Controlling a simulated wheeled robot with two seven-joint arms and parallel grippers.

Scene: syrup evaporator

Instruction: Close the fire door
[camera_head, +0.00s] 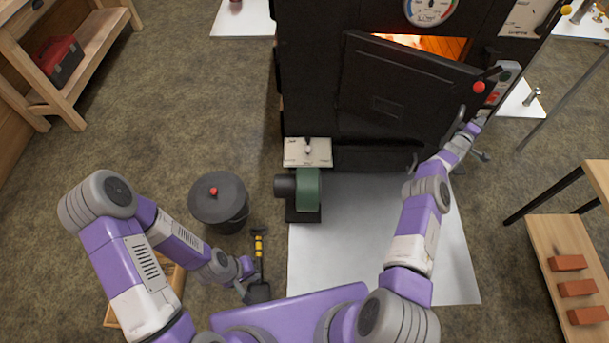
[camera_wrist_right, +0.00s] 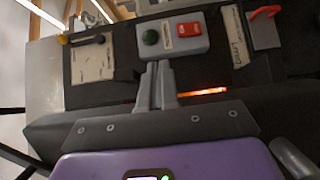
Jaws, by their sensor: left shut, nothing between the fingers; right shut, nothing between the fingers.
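The fire door (camera_head: 405,90) is a black panel on the front of the black evaporator. It stands ajar, with orange fire (camera_head: 437,44) showing above its top edge. A red knob (camera_head: 478,87) sits near its upper right corner. My right gripper (camera_head: 480,119) is shut and empty by the door's right edge; whether it touches the door is unclear. In the right wrist view the shut fingers (camera_wrist_right: 158,82) point at a grey switch box (camera_wrist_right: 170,38), with a thin fire glow (camera_wrist_right: 208,92) beside them. My left gripper (camera_head: 242,289) is shut and empty, low at the left.
A dark lidded bucket (camera_head: 219,205) and a small shovel (camera_head: 259,290) are near my left arm. A green blower (camera_head: 308,189) stands below the evaporator's left side. A bench with red bricks (camera_head: 577,288) is at the right. The pale floor sheet (camera_head: 335,260) is mostly clear.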

